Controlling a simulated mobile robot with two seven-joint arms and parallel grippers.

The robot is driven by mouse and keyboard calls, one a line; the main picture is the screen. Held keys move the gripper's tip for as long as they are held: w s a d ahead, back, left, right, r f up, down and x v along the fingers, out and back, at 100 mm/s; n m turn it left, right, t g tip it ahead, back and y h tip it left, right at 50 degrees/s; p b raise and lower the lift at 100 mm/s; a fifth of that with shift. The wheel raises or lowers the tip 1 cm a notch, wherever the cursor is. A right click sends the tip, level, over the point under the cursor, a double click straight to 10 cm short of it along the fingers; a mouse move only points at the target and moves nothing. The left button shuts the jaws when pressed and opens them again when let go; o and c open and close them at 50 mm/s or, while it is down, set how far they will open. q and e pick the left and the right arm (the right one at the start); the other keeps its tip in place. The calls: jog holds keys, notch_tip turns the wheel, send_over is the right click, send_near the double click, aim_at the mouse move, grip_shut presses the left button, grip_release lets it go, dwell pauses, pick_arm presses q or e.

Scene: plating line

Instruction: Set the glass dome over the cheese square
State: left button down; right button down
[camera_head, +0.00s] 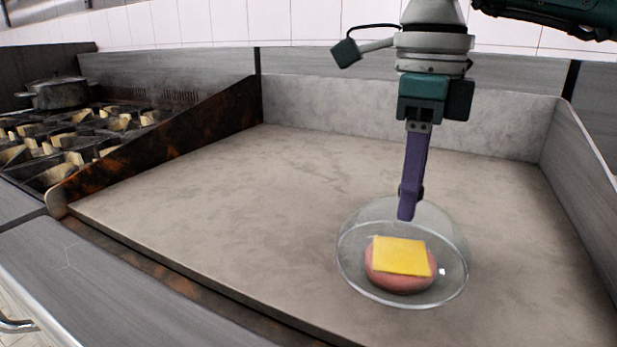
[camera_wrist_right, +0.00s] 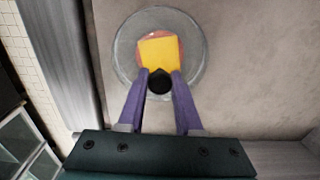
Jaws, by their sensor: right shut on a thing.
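The clear glass dome (camera_head: 448,228) hangs from my right gripper (camera_head: 407,208), its round rim encircling the cheese in the head view. The yellow cheese square (camera_head: 402,256) lies on a round pink patty (camera_head: 398,282) on the griddle and shows through the glass. In the right wrist view the purple fingers are shut on the dome's black knob (camera_wrist_right: 159,82), with the cheese (camera_wrist_right: 160,50) beyond it, inside the rim's outline. The dome looks tilted in the head view. I cannot tell whether its rim touches the griddle. My left gripper is not in view.
The flat griddle (camera_head: 230,210) is clear to the left of the dome. It has a back wall (camera_head: 400,110) and a right side wall (camera_head: 585,150). A rusty guard (camera_head: 170,145) separates it from the gas burners (camera_head: 60,150), where a pot (camera_head: 58,92) stands.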

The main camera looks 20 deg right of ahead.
jog(key=shift+f, duration=0.2)
jog(key=c, duration=0.6)
grip_release()
jog(key=shift+r, duration=0.1)
jog(key=shift+r, duration=0.4)
notch_tip(320, 180, up, 12)
jog(key=shift+r+p, duration=0.15)
jog(key=shift+p, duration=0.45)
